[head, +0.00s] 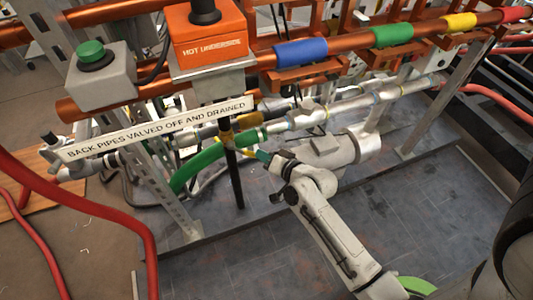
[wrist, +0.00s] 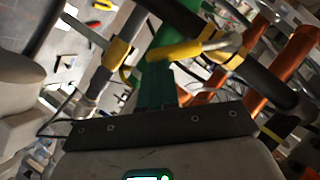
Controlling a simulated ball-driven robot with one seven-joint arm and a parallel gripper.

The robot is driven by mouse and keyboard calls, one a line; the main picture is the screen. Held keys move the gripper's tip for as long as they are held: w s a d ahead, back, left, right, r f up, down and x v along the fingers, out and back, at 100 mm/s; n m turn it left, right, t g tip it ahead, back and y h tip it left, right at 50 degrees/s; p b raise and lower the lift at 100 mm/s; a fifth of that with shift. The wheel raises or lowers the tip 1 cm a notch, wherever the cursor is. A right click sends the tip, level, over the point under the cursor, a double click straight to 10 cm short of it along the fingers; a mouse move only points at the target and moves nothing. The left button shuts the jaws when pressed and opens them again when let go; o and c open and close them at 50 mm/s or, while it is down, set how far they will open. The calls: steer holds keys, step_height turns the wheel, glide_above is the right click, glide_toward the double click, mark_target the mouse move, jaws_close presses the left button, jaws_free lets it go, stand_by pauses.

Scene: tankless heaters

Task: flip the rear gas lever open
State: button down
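A yellow lever (wrist: 175,51) shows in the wrist view, lying across just beyond my gripper's green fingers (wrist: 155,75). Its right end meets a grey metal part, and it sits by a dark pipe with yellow fittings (wrist: 116,53). In the head view a small yellow handle (head: 249,119) is beside a black upright pipe, under the orange box. My gripper (head: 264,156) is just below and right of it, its teal tip pointing up-left. I see no clear gap between the fingers. Whether they touch the lever is hidden. I cannot tell which lever is the rear one.
A sign (head: 160,130) reads that the back pipes are valved off and drained. An orange box (head: 208,40) marked hot underside hangs above. A green hose (head: 196,165) and a white cylinder (head: 350,146) flank my gripper. Dark floor tiles (head: 430,195) at right are mostly clear.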

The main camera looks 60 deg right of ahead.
steer(key=w+a+f+m+t+y+b, duration=0.1)
steer(key=w+a+f+m+t+b, duration=0.2)
steer(key=b, duration=1)
step_height(320, 180, down, 2)
steer(key=a+m+t, duration=0.1)
steer(key=m, duration=0.2)
steer(key=shift+a+m+t+y+b, duration=0.3)
steer(key=shift+a+m+y+b, duration=0.05)
steer(key=shift+a+m+y, duration=0.05)
steer(key=shift+w+a, duration=0.1)
steer(key=shift+w, duration=0.05)
